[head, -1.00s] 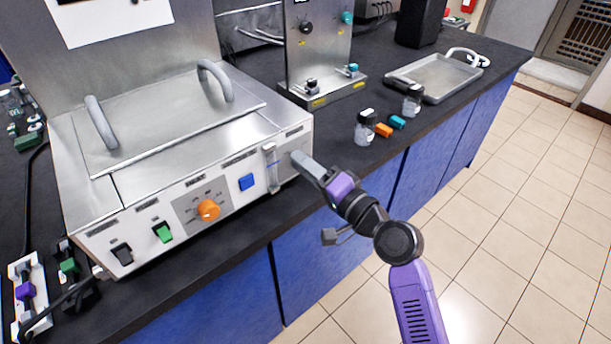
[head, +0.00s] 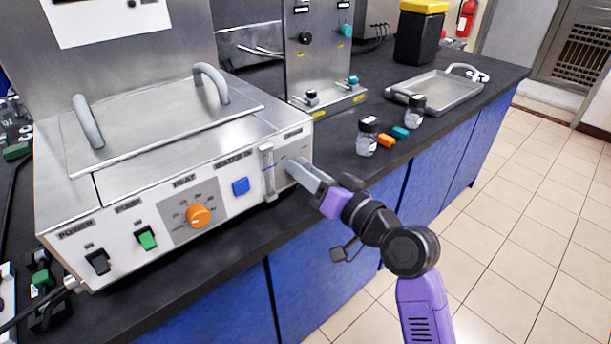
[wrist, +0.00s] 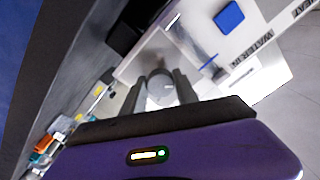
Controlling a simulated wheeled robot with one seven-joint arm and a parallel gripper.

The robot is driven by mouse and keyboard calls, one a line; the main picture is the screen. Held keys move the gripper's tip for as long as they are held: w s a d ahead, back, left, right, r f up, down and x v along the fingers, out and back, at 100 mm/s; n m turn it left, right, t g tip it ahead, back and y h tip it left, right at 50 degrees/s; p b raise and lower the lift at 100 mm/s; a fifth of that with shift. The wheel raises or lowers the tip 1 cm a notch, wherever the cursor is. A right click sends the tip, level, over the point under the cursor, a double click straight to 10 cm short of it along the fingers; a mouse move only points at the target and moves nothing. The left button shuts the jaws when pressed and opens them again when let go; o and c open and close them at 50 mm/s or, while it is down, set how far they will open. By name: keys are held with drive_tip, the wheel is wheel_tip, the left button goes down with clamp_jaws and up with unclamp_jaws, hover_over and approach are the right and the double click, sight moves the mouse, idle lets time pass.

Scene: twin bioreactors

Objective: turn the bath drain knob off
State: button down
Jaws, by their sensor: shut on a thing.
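The steel water bath (head: 155,128) stands on the bench, with its control panel facing me. My gripper (head: 296,168) is at the right end of that panel, just right of the sight tube (head: 268,172). In the wrist view, my gripper's two dark fingers (wrist: 160,92) are closed around a round grey drain knob (wrist: 161,86), one on each side. In the head view the fingers hide the knob. I cannot read any marking that tells the knob's setting.
The panel also carries an orange heat knob (head: 198,216), a blue button (head: 241,186), and green (head: 147,239) and black (head: 98,262) switches. Jars (head: 367,139) and small coloured blocks stand to the right, before a metal tray (head: 440,88). The floor in front is clear.

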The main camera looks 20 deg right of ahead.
drive_tip(key=shift+f, duration=0.1)
idle(0.3)
drive_tip(key=c, duration=0.9)
unclamp_jaws()
drive_tip(key=shift+c, duration=0.2)
drive_tip(key=shift+s, duration=0.1)
drive_tip(key=v, duration=0.7)
drive_tip(key=shift+s+d, duration=0.15)
drive_tip(key=shift+s, duration=0.15)
